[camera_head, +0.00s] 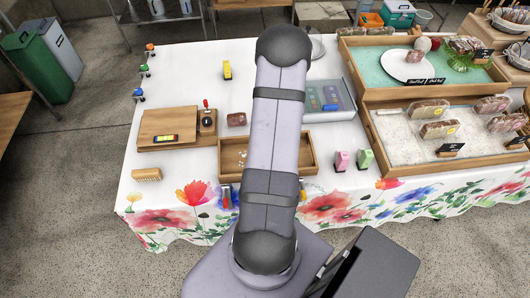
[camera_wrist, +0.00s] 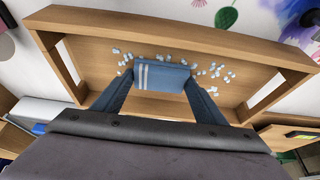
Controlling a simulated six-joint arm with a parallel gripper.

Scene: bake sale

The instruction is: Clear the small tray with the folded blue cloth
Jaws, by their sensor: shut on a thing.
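The small wooden tray (camera_head: 313,157) lies near the front of the table, with my arm across its middle. Its rim (camera_wrist: 110,20) and floor also show in the wrist view. My gripper (camera_wrist: 158,88) is shut on the folded blue cloth (camera_wrist: 160,76), which has white stripes near one end. The cloth is low over the tray floor; I cannot tell whether it touches. Small pale bits (camera_wrist: 212,72) are scattered on the tray floor around the cloth, on both sides and along its far edge. In the head view my arm hides the gripper and the cloth.
A bread piece (camera_head: 236,119) sits just behind the tray. A grey box (camera_head: 345,113) is behind right. Pink (camera_head: 341,160) and green (camera_head: 365,158) items stand to the right.

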